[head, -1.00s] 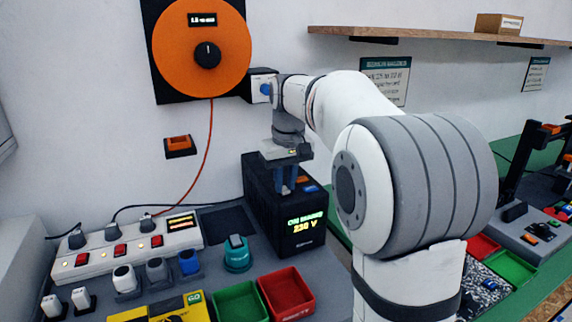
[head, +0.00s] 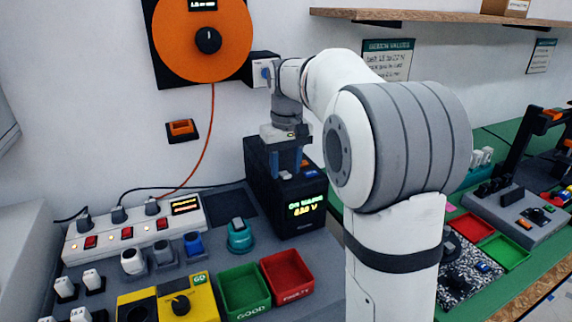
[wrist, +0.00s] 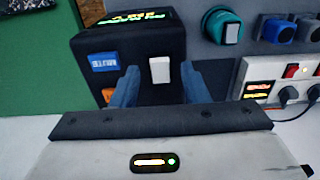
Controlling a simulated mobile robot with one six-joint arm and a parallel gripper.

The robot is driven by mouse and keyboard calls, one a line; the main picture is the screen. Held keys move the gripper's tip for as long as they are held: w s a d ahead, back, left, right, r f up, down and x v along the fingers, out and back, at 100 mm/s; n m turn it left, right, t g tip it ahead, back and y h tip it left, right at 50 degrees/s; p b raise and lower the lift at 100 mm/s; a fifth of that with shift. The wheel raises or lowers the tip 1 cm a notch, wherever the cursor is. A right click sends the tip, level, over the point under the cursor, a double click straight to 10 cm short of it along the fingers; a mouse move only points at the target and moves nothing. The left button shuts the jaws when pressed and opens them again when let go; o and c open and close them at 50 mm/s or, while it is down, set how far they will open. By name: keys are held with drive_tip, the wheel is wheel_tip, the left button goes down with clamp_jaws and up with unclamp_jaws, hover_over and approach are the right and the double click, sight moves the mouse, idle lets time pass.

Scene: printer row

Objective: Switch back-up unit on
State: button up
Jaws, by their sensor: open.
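The back-up unit (head: 262,202) is a black box on the grey bench, with a lit display reading 230 V on its front. In the wrist view, its top (wrist: 118,52) carries a white switch (wrist: 159,70), a blue MUTE button (wrist: 104,62) and an orange button (wrist: 107,95). My gripper (head: 288,165) points down over the unit's top. In the wrist view, the open blue fingers (wrist: 160,80) stand on either side of the white switch with visible gaps. I cannot tell the fingertips' height above the top or which way the switch is set.
A power strip (head: 75,253) with red switches lies left. A teal knob (head: 240,237), a green tray (head: 222,286) and a red tray (head: 310,292) sit in front. An orange dial (head: 185,58) and a small wall box (head: 258,70) are close behind my arm.

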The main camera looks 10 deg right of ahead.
sight(286, 174)
drive_tip(key=shift+r, duration=0.1)
wheel_tip(286, 174, up, 8)
drive_tip(key=p, duration=0.1)
drive_tip(key=shift+f, duration=0.2)
drive_tip(key=shift+s, duration=0.15)
drive_tip(key=s+f, duration=0.5)
drive_tip(key=s, duration=0.3)
drive_tip(key=s+f+m+t+p, duration=0.1)
drive_tip(key=s+f, duration=0.3)
drive_tip(key=s, duration=0.5)
drive_tip(key=s+a+f+m+t, duration=0.1)
drive_tip(key=s+f, duration=0.4)
drive_tip(key=s, duration=0.3)
drive_tip(key=shift+s+f+p, duration=0.2)
drive_tip(key=shift+f+p, duration=0.15)
